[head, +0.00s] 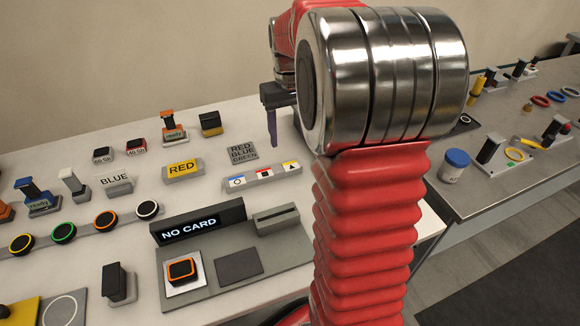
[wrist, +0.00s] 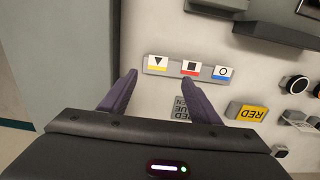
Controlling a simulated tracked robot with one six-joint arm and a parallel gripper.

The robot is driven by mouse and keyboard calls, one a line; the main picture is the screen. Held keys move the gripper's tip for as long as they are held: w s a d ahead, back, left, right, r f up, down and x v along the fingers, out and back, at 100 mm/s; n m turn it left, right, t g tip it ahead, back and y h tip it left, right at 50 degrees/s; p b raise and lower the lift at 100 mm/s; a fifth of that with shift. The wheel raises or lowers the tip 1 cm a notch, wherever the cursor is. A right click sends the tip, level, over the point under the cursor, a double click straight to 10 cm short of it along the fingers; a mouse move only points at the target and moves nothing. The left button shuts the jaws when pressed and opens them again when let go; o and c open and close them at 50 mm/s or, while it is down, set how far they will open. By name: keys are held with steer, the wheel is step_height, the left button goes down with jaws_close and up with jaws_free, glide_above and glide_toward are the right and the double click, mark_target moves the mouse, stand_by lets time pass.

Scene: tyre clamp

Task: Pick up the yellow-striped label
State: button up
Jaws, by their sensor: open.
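The yellow-striped label (head: 292,167) is a small white tile with a black triangle and a yellow stripe. It stands at the right end of a grey holder (head: 258,182), beside a red-striped label (head: 264,173) and a blue-striped label (head: 237,181). In the wrist view the yellow-striped label (wrist: 157,63) is at the left end of the row. My gripper (wrist: 159,77) is open and empty, its purple fingers reaching toward the holder; in the picture their tips lie just below the label. In the head view one finger (head: 272,127) shows; my arm hides the rest.
A grey RED BLUE GREEN block (head: 242,153) stands close behind the holder. A yellow RED block (head: 183,169) is to its left. The NO CARD display (head: 197,221) and a slotted grey block (head: 277,219) are in front.

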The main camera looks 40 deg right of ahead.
glide_above(291, 166)
steer(key=shift+w+a+f, duration=0.1)
steer(key=shift+a+f, duration=0.05)
steer(key=shift+f, duration=1)
steer(key=shift+a+f, duration=0.1)
steer(key=shift+f, duration=1)
steer(key=shift+d+f, duration=0.15)
steer(key=shift+f, duration=1.15)
steer(key=shift+d+f, duration=0.1)
steer(key=shift+f, duration=1.2)
steer(key=shift+c, duration=0.4)
steer(key=c, duration=1)
